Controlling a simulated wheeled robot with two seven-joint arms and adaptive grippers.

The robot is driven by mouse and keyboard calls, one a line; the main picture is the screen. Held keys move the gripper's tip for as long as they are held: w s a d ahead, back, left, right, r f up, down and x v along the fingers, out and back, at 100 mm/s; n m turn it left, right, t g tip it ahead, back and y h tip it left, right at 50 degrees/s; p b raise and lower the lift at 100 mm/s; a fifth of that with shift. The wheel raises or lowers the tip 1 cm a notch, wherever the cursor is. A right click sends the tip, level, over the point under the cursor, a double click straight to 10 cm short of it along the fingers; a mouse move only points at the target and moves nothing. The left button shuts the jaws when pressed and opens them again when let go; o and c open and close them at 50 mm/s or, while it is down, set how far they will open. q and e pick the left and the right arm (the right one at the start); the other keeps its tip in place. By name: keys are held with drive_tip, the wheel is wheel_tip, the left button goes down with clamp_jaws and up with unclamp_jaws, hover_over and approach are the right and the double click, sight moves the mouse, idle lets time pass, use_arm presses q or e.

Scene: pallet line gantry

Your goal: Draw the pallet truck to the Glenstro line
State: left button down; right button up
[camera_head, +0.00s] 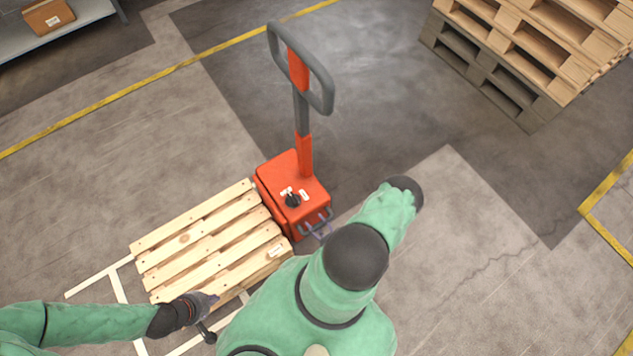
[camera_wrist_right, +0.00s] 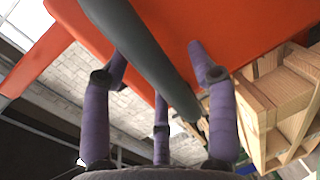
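The orange pallet truck (camera_head: 300,178) stands in the middle of the head view, its grey loop handle (camera_head: 328,95) upright on a tiller. A slatted wooden pallet (camera_head: 205,235) lies to its left, against the truck's body. My right gripper (camera_head: 321,232) is at the grey bar (camera_head: 316,222) on the truck's near right side. In the right wrist view, its purple fingers (camera_wrist_right: 160,75) are spread on both sides of the grey bar (camera_wrist_right: 140,50), not closed on it. My left gripper (camera_head: 211,312) is over the pallet's near edge, its fingers small and dark. No line name is readable.
Stacked pallets (camera_head: 520,60) stand at the upper right. A shelf (camera_head: 85,20) with a cardboard box (camera_head: 47,17) is at the upper left. Yellow floor lines (camera_head: 130,95) cross the left and right. White lines (camera_head: 120,290) run beside the pallet. Floor right of the truck is clear.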

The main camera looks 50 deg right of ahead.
drive_tip(key=shift+s+a, duration=0.1)
drive_tip(key=shift+s, duration=0.05)
drive_tip(key=v, duration=1.1)
drive_tip(key=shift+s, duration=0.35)
drive_tip(key=shift+a, duration=0.1)
